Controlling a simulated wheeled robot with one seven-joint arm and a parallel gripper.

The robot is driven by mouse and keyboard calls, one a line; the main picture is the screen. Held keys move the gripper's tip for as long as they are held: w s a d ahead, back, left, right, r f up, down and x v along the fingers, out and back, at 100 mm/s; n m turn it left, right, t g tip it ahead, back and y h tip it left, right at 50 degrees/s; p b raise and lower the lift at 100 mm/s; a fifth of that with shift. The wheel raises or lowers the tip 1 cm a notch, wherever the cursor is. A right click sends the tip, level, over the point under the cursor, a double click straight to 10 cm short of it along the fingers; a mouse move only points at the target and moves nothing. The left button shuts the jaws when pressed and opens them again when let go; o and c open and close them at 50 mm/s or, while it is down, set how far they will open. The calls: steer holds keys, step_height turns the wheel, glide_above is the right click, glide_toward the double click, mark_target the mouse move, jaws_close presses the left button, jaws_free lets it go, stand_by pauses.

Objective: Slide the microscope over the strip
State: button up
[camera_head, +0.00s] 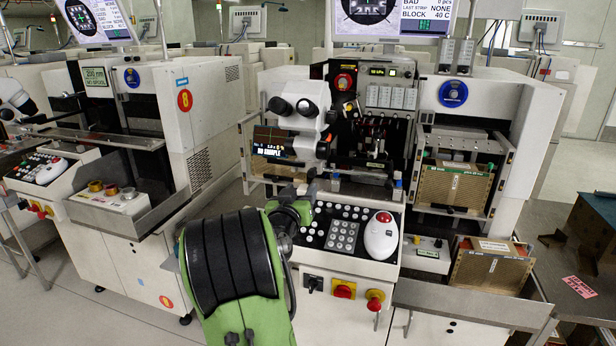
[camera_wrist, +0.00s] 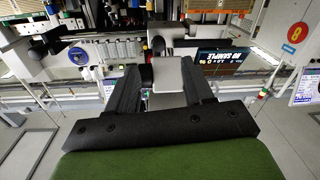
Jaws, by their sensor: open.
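The microscope (camera_head: 305,115) is a white head with two black eyepieces, on the front of the middle machine, left of its open work area (camera_head: 375,145). A small screen reading "NO SAMPLE" (camera_head: 270,146) is beside it. My gripper is mostly hidden behind my green and black arm in the head view. In the wrist view, which looks upside down, my gripper (camera_wrist: 158,80) is open, with its dark fingers apart. A white part with a dark end (camera_wrist: 172,72), seemingly of the microscope, shows between them; I cannot tell whether they touch it. I cannot make out the strip.
A keypad panel with a white trackball (camera_head: 381,236) lies below the work area, with red and yellow knobs (camera_head: 344,289) under it. Brown magazines (camera_head: 453,187) stand at the right. Another machine (camera_head: 165,110) is at the left. Floor is clear at the lower left.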

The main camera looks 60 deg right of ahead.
mark_target(311, 175)
steer(key=x, duration=0.8)
steer(key=shift+s+d+p, duration=0.1)
steer(key=shift+d+p, duration=0.25)
steer(key=shift+p, duration=0.05)
jaws_close()
